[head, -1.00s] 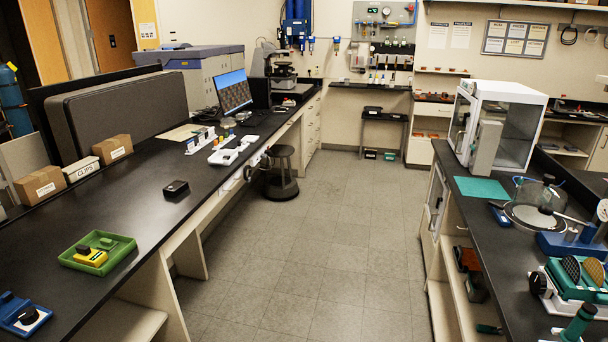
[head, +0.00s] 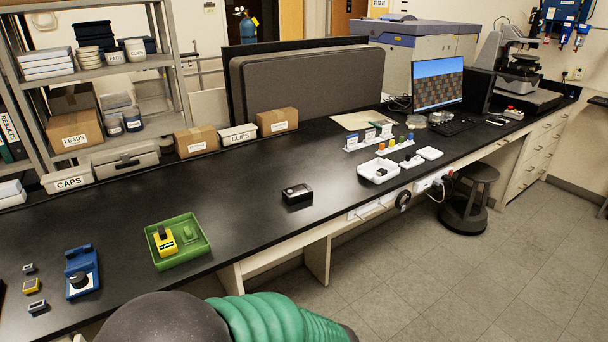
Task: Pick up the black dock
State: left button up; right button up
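The black dock (head: 297,194) appears to be the small black box with a pale top on the dark bench (head: 345,150), near its front edge. It sits upright and apart from other things. Neither of my grippers shows in the head view. A dark rounded link and a green ribbed sleeve of my arm fill the bottom middle, in front of the bench edge.
A green tray (head: 203,235) holds a yellow device (head: 165,240). A blue device (head: 82,271) stands to its left. White trays (head: 379,171) lie to the right. Cardboard boxes (head: 278,121) line the back. A stool (head: 467,200) stands by the bench.

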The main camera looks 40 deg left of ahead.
aim_at(301, 193)
jog(key=i+u, duration=0.2)
jog(key=i, duration=0.3)
jog(key=i+u, duration=0.2)
jog(key=i, duration=0.3)
jog(key=i+l+u, duration=0.2)
jog(key=i, duration=0.3)
jog(key=i+l+u, duration=0.2)
jog(key=i, duration=0.25)
jog(key=i+l+u, duration=0.2)
jog(key=i, duration=0.3)
